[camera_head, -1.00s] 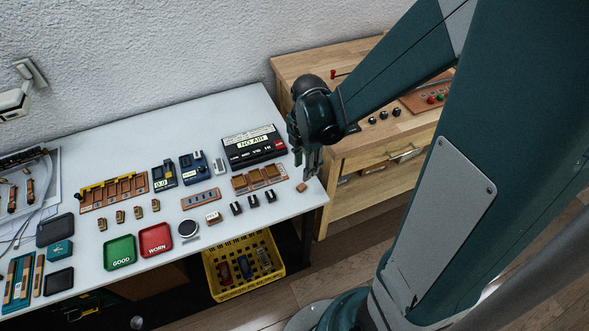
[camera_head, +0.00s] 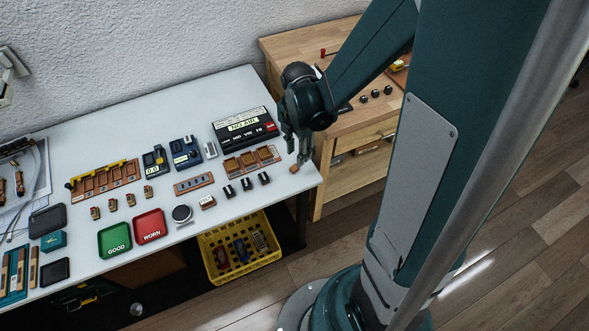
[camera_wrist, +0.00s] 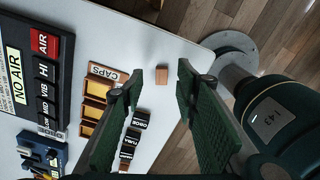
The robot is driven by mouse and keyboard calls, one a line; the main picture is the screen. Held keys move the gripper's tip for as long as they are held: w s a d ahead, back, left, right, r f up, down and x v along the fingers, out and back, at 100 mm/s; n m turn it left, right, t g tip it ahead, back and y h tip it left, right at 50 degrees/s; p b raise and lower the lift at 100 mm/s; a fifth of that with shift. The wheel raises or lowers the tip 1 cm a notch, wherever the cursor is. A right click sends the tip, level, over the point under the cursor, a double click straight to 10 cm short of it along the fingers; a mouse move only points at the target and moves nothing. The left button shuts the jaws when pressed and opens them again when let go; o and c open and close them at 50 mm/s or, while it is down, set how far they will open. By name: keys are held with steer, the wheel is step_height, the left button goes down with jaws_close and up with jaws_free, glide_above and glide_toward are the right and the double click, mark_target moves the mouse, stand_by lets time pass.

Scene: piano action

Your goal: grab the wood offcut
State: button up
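The wood offcut (camera_head: 294,169) is a small reddish-brown block on the white table, close to its right end. My gripper (camera_head: 297,155) hangs just above and behind the offcut in the head view. In the wrist view my gripper (camera_wrist: 160,72) has its two green-padded fingers wide apart with nothing between them. The offcut appears free of both fingers.
The white table (camera_head: 110,130) holds a tray marked CAPS (camera_wrist: 103,72), small black blocks (camera_head: 246,184) and a NO AIR panel (camera_head: 245,128) left of the gripper. A wooden cabinet (camera_head: 345,130) stands to the right. A yellow crate (camera_head: 240,250) is below the table edge.

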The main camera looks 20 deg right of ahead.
mark_target(294, 169)
steer(key=shift+f, duration=0.15)
steer(key=shift+s+f+b, duration=0.2)
steer(key=shift+f+b, duration=0.8)
steer(key=shift+f, duration=1.55)
steer(key=shift+c, duration=0.5)
steer(key=c, duration=0.6)
